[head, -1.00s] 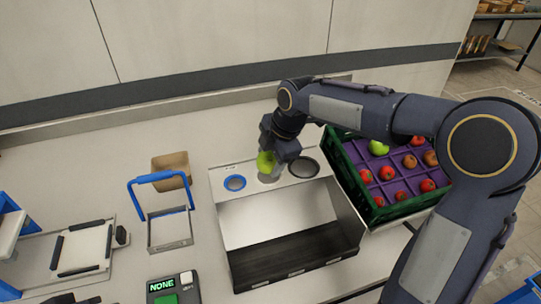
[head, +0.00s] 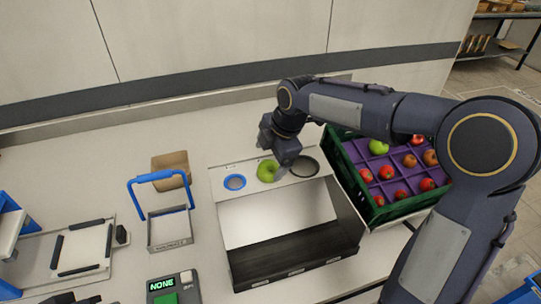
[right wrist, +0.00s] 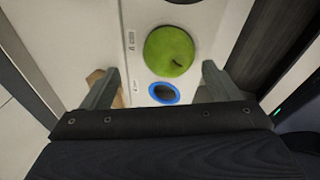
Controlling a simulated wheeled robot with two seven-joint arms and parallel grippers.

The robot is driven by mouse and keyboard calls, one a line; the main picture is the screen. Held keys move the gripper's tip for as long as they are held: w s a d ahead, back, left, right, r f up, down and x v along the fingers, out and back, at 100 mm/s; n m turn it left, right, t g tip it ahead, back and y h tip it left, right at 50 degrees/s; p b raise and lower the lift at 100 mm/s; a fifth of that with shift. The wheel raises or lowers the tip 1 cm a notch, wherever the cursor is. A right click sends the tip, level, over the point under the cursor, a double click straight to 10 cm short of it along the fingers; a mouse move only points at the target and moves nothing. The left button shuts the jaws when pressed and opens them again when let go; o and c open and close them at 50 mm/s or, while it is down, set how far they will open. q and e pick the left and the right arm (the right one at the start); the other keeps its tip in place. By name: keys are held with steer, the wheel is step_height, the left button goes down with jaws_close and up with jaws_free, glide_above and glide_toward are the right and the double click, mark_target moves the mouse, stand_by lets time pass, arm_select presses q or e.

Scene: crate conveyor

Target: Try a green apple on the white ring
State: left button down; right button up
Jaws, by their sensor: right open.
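A green apple (head: 266,171) sits on the pale top panel (head: 213,178) of the chute box, between a blue ring (head: 235,182) and a black-rimmed ring (head: 305,167). The white ring is hidden beneath the apple. My right gripper (head: 277,167) is open just above the apple. In the right wrist view the apple (right wrist: 169,50) lies between and beyond the spread fingertips (right wrist: 160,68), with a gap on both sides. The blue ring (right wrist: 163,94) shows below it. Dark parts at the lower left edge of the head view may be my left gripper; its jaws are not clear.
A green crate (head: 352,176) with purple dividers holds red apples and another green apple (head: 378,147) at right. A blue-handled metal frame (head: 168,230), a cardboard box (head: 171,162) and a display reading NONE (head: 161,285) stand left of the box. The counter's back left is clear.

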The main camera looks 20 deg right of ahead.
steer(key=shift+r, duration=0.15)
step_height(320, 180, up, 9)
steer(key=p, duration=0.7)
stand_by(1.7)
steer(key=s+d+m+b, duration=0.1)
steer(key=s+d+m, duration=0.1)
steer(key=s+m, duration=0.3)
steer(key=s+d+f+m+t+b, duration=0.1)
steer(key=s+d+m, duration=0.15)
steer(key=s, duration=0.35)
steer(key=s+d+m+b, duration=0.1)
steer(key=s+d+m, duration=0.1)
steer(key=s+m, duration=0.35)
steer(key=s+f+m, duration=0.3)
steer(key=s+m, duration=0.1)
steer(key=s, duration=0.1)
steer(key=s+a+f+m+t+y, duration=0.1)
steer(key=s+f+m, duration=0.2)
steer(key=s+m, duration=0.2)
steer(key=shift+s+t+b, duration=0.3)
steer(key=shift+s+b, duration=0.1)
steer(key=shift+s, duration=0.1)
